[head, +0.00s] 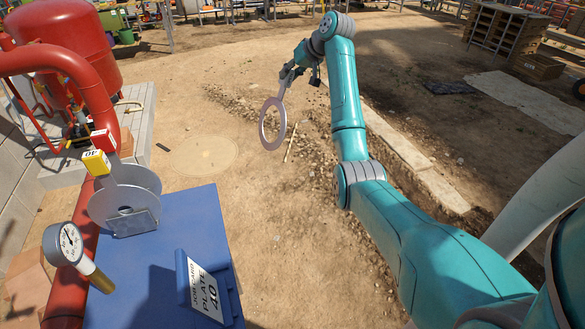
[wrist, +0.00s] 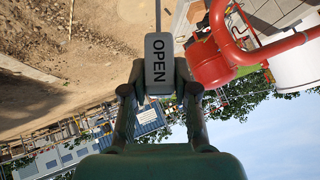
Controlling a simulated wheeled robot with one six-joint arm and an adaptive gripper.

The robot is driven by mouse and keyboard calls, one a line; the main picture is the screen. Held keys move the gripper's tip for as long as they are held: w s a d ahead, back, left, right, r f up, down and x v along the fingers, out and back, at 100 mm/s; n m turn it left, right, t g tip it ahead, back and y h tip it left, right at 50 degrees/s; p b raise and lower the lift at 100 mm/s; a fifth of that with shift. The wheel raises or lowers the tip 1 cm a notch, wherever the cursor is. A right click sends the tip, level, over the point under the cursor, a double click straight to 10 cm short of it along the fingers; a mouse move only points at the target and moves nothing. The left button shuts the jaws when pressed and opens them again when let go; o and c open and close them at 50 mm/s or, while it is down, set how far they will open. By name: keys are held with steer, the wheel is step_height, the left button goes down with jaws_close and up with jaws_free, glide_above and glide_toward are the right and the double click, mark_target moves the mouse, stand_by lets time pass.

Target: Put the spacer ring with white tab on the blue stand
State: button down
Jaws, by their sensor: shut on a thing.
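My gripper (head: 290,78) is shut on the tab of a flat grey spacer ring (head: 272,124). The ring hangs in the air over the dirt, well to the right of and beyond the blue stand (head: 190,225), with a large round hole through it. In the wrist view, the tab (wrist: 158,62) sits between my fingertips (wrist: 158,88); it looks pale grey, perhaps white in shade, and reads "OPEN". The blue stand is at the lower left of the head view.
Plates (head: 125,190) with a yellow tab (head: 96,162) marked 40 and a red tab (head: 103,141) stand upright at the blue stand's far left. A job card (head: 204,292) reads "PLATE 40". A gauge (head: 65,244) and red pipe (head: 95,65) border the left. Open dirt lies between.

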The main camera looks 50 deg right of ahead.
mark_target(280, 115)
steer(key=a+f+y, duration=0.1)
steer(key=f, duration=0.2)
steer(key=s+a+f+m+t, duration=0.1)
steer(key=a+f, duration=0.1)
steer(key=f, duration=0.2)
steer(key=s+a+f+y, duration=0.1)
steer(key=f, duration=0.2)
steer(key=shift+s+a+f+t+y, duration=0.2)
steer(key=shift+s+f+t+y, duration=0.1)
steer(key=shift+f, duration=0.1)
steer(key=s+a+f+m+t+y, duration=0.2)
steer(key=s+a+f+m+t, duration=0.5)
steer(key=s+a+f, duration=0.8)
steer(key=a+f, duration=0.1)
steer(key=a, duration=0.2)
steer(key=shift+s+a+y, duration=0.15)
steer(key=shift+s+y, duration=0.25)
steer(key=shift+s, duration=0.1)
steer(key=w+a+f, duration=0.5)
steer(key=a+f, duration=0.1)
steer(key=a, duration=0.2)
steer(key=shift+w+a, duration=0.15)
steer(key=shift+w, duration=0.15)
